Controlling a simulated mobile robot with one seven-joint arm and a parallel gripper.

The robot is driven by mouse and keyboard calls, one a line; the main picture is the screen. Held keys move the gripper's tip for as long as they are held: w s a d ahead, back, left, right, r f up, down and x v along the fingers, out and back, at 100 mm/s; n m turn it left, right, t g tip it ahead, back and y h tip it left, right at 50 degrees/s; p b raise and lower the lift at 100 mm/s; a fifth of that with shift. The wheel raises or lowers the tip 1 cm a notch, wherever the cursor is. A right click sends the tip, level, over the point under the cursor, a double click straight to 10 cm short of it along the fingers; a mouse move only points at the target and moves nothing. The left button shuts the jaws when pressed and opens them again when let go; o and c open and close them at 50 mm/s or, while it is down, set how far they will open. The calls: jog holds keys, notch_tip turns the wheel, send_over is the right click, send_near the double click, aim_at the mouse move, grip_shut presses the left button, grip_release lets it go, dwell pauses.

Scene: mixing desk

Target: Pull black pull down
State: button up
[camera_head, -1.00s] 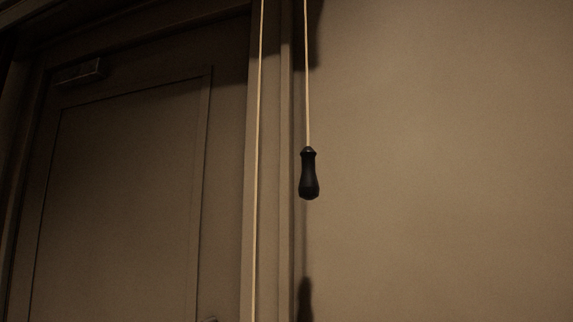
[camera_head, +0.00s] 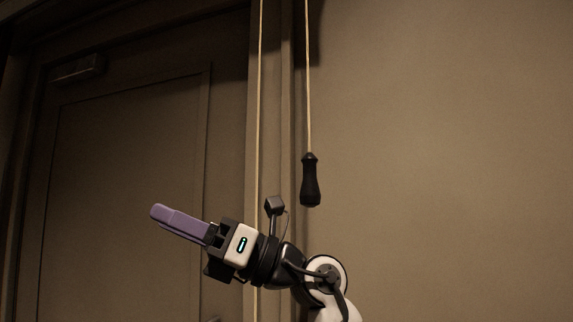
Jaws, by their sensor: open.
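The black pull (camera_head: 310,180) is a slim dark handle hanging upright at the end of a light cord (camera_head: 308,85), right of the door frame. My gripper (camera_head: 158,213), with purple fingers, reaches in from the bottom and points left, in front of the door. It is open and apart from the pull, to its left and lower in the picture. The fingers overlap from this side, so the gap between them is hidden.
A second light cord (camera_head: 260,120) runs down left of the pull and passes behind my wrist. A dark panelled door (camera_head: 120,150) with its frame fills the left. A plain wall (camera_head: 460,160) fills the right, with nothing on it.

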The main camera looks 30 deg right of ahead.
jog(key=s+d+r+m+t+h+p, duration=0.1)
jog(key=s+d+r+m+t+h, duration=0.2)
jog(key=d, duration=0.4)
jog(key=s+d+r+m+t+h, duration=0.1)
jog(key=d+r+t+h, duration=0.1)
jog(key=d+t+h, duration=0.3)
jog(key=m+t+h+p, duration=0.1)
jog(key=m+h, duration=0.3)
jog(key=h, duration=0.4)
send_near(315, 169)
jog(key=p+x, duration=0.4)
jog(key=x, duration=0.6)
jog(key=shift+w+a+f, duration=0.1)
jog(key=shift+w+a, duration=0.1)
jog(key=shift+w, duration=0.35)
grip_shut()
